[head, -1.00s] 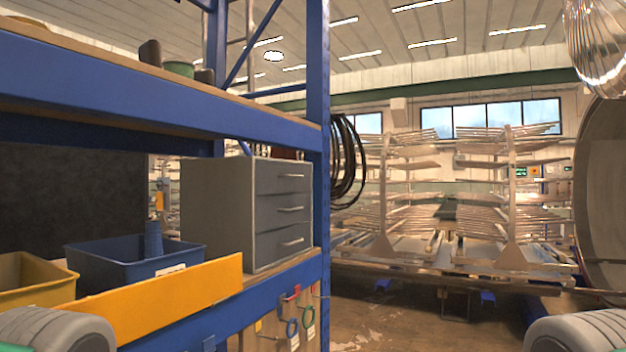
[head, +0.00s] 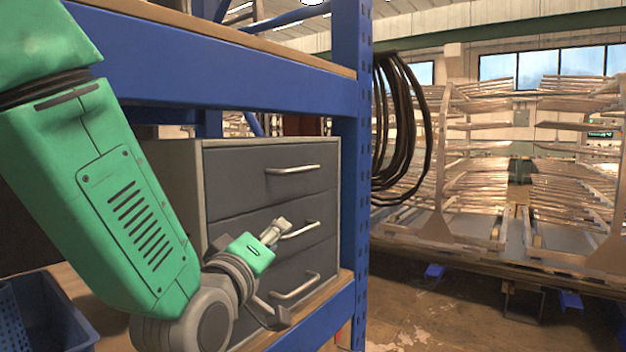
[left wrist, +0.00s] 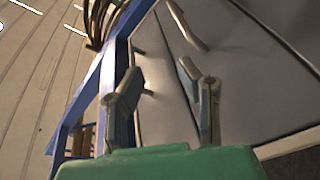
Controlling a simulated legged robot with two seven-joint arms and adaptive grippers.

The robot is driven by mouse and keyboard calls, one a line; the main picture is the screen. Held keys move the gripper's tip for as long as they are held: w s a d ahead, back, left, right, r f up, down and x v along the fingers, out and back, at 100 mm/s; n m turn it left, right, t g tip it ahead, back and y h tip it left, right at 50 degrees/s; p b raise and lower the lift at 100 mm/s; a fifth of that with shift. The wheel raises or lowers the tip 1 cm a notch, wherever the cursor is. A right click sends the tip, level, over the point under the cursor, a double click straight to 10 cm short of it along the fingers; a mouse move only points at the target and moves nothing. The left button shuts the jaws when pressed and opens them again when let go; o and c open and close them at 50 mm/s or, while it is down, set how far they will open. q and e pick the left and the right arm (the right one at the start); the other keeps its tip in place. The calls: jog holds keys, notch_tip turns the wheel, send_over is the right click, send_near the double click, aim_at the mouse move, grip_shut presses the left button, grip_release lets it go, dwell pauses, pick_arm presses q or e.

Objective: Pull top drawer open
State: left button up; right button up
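A grey cabinet with three stacked drawers stands on the blue rack's shelf. Its top drawer (head: 260,180) looks shut, and the top drawer's bar handle (head: 293,170) is clear of my gripper. My left gripper (head: 277,232) is in front of the middle drawer, below the top handle and close to the middle handle (head: 300,230). I cannot tell whether it touches that handle. In the left wrist view the two fingers (left wrist: 163,98) are apart with nothing between them. A handle (left wrist: 186,25) shows beyond them on a grey drawer front; which drawer is unclear. My right gripper is out of view.
The blue rack post (head: 352,130) stands just right of the cabinet, and a blue beam (head: 220,75) crosses above it. Black cable coils (head: 400,130) hang beyond the post. A blue bin (head: 45,315) is at the lower left.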

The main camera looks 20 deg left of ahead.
pick_arm(q)
jog(key=n+t, duration=0.1)
jog(key=t, duration=0.1)
send_near(301, 171)
jog(key=p+x, duration=0.4)
jog(key=x, duration=0.6)
jog(key=shift+w, duration=0.25)
jog(key=shift+w+a, duration=0.1)
jog(key=shift+w, duration=0.15)
jog(key=shift+a, duration=0.1)
grip_shut()
